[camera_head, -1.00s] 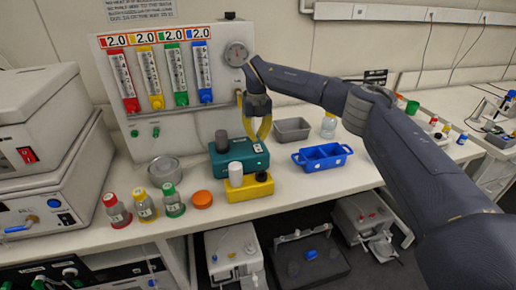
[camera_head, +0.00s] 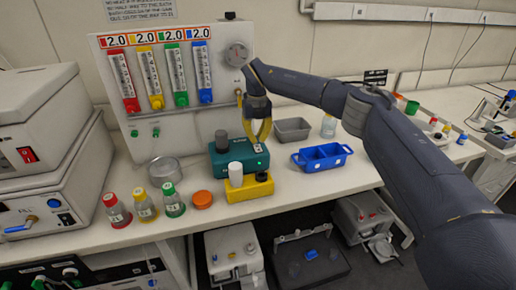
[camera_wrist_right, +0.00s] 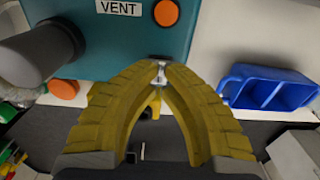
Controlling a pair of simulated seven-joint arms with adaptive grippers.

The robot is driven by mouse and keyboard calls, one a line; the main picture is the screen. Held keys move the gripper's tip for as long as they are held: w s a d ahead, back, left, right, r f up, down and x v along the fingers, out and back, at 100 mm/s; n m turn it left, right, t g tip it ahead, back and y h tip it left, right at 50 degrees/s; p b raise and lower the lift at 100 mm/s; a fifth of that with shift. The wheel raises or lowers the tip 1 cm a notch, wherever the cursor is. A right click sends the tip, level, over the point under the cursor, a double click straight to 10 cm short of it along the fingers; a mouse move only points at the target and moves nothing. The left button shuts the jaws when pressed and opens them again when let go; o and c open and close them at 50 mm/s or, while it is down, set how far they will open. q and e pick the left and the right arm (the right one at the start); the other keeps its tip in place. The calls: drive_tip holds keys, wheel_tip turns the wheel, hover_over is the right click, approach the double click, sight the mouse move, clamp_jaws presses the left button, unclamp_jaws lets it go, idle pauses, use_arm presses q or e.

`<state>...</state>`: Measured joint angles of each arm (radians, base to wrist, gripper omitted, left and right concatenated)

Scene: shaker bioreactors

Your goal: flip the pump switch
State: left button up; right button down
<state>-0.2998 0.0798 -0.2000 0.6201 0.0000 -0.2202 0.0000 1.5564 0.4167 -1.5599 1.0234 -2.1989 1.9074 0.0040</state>
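The pump is a teal box (camera_head: 226,165) on the bench with a dark grey cylinder on top and a small green light on its front. In the right wrist view, the teal box (camera_wrist_right: 220,20) shows a VENT label and an orange round button. A small metallic switch (camera_wrist_right: 160,74) at its edge lies right at my right fingertips. My right gripper (camera_head: 257,143), with yellow curved fingers, points down over the pump. In the wrist view its tips (camera_wrist_right: 161,68) come nearly together; whether they grip the switch or only touch it is unclear. My left gripper is out of view.
A yellow box (camera_head: 250,189) with a white cylinder and black knob stands in front of the pump. A blue tray (camera_head: 322,164) and grey tray (camera_head: 292,134) are to the right. Capped bottles (camera_head: 145,209) and an orange lid (camera_head: 202,199) are left. A flowmeter panel (camera_head: 150,125) stands behind.

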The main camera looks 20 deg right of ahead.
sight(257, 146)
drive_tip(key=shift+f, duration=1.6)
idle(1.0)
drive_tip(key=shift+r, duration=0.1)
drive_tip(key=shift+r, duration=3.45)
